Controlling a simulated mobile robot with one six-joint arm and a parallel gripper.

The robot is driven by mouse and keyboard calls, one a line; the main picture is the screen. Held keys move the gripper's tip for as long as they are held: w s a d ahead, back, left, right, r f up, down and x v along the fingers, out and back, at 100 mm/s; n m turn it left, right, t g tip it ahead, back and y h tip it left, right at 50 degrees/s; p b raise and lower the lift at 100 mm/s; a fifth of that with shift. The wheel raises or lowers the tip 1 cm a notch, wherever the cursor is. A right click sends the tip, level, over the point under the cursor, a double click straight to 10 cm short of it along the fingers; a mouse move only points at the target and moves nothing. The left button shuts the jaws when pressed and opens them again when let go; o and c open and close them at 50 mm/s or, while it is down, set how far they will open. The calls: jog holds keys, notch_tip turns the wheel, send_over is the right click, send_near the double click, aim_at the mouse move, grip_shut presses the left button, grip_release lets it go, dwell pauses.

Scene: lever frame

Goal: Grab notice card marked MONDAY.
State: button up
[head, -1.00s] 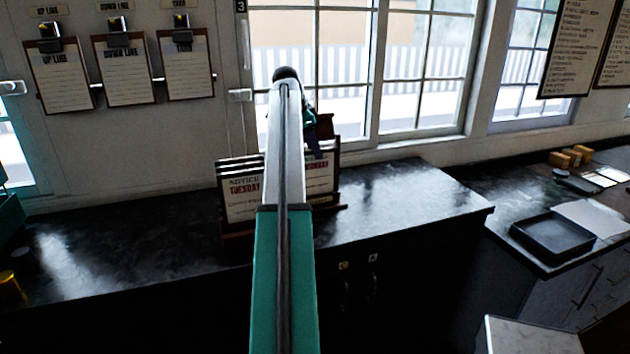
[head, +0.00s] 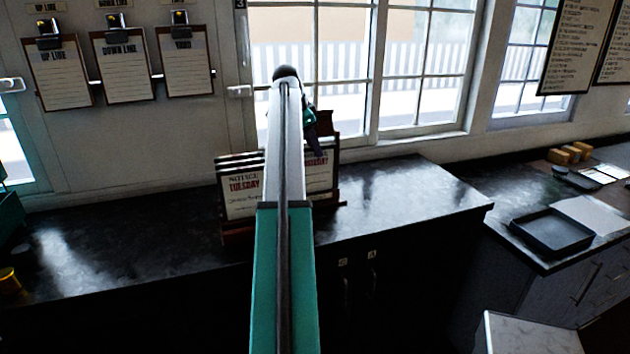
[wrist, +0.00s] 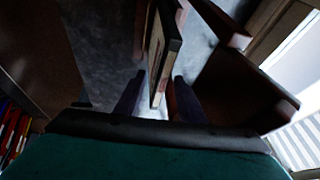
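A wooden rack (head: 240,236) on the dark counter holds notice cards. The front left card reads NOTICE TUESDAY (head: 242,192). To its right, a card (head: 322,178) shows red letters ending in DAY; my arm hides the start of the word, so I cannot confirm MONDAY. My gripper (head: 313,146) is at the top of this right-hand card, partly hidden behind my arm. In the wrist view my gripper (wrist: 157,97) is open, with a dark-edged card (wrist: 160,62) standing between its two fingers. A gap shows beside the left finger; contact on the right is unclear.
A brown wooden part of the rack (wrist: 235,90) stands close to the right finger in the wrist view. Windows are behind the counter. Clipboards (head: 122,68) hang on the wall at left. The counter (head: 400,195) right of the rack is clear. A black tray (head: 552,232) lies farther right.

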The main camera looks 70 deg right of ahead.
jog(key=shift+f, duration=0.2)
dwell(0.3)
grip_shut()
